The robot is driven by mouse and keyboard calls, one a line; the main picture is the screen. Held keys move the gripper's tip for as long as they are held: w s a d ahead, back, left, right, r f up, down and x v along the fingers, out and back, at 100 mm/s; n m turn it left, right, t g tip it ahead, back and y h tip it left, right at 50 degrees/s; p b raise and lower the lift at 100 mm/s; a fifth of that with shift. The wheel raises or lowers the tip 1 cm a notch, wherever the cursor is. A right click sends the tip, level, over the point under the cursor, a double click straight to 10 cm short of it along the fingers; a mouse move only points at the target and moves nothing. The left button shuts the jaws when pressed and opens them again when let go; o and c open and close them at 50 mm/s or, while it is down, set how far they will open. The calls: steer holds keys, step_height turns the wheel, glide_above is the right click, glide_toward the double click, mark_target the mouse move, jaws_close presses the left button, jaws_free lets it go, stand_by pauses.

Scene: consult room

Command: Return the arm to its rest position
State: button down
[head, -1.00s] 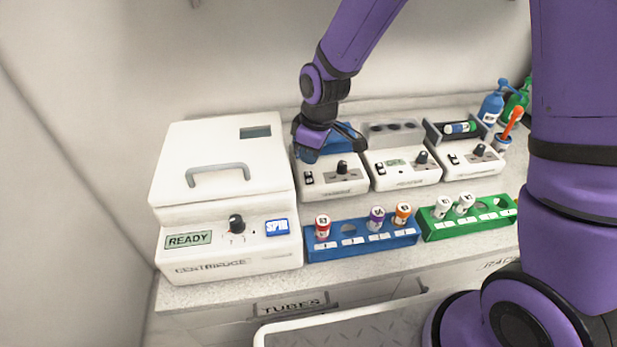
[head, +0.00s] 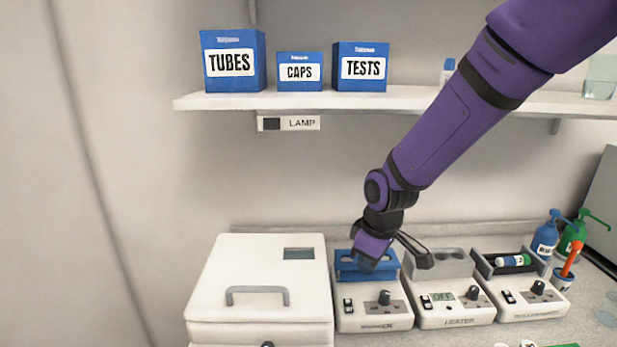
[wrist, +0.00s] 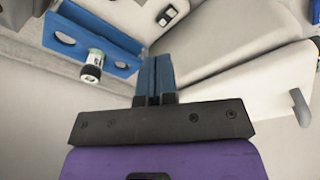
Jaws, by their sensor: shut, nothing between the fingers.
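My gripper (head: 365,263) hangs over the blue holder (head: 345,270) on the left small white device in the head view. In the wrist view my gripper's two blue fingers (wrist: 154,80) are together with nothing between them. A blue holder (wrist: 122,50) with round holes shows at the upper left there, with a tube (wrist: 93,66) in it, apart from the fingers. My purple arm comes down from the upper right in the head view, passing in front of the shelf. The fingertips are partly hard to tell from the blue holder in the head view.
A white centrifuge (head: 262,295) with a grey handle stands left of the devices. The heater (head: 455,313) reads OFF; another device (head: 522,300) holds a tube. A shelf (head: 225,101) with blue boxes hangs above. Pump bottles (head: 545,238) stand right.

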steer(key=s+d+r+m+t, duration=0.1)
steer(key=s+d+r+m, duration=0.3)
steer(key=r, duration=0.4)
steer(key=s+d+r+m+t, duration=0.1)
steer(key=s+d+r+m, duration=0.1)
steer(key=s+d+r, duration=0.4)
steer(key=s+d+r+m+t+h, duration=0.1)
steer(key=s+d+r+m, duration=0.3)
steer(key=s+d+r, duration=0.3)
steer(key=s, duration=0.5)
steer(key=shift+d+m+t, duration=0.15)
steer(key=shift+m+t, duration=0.25)
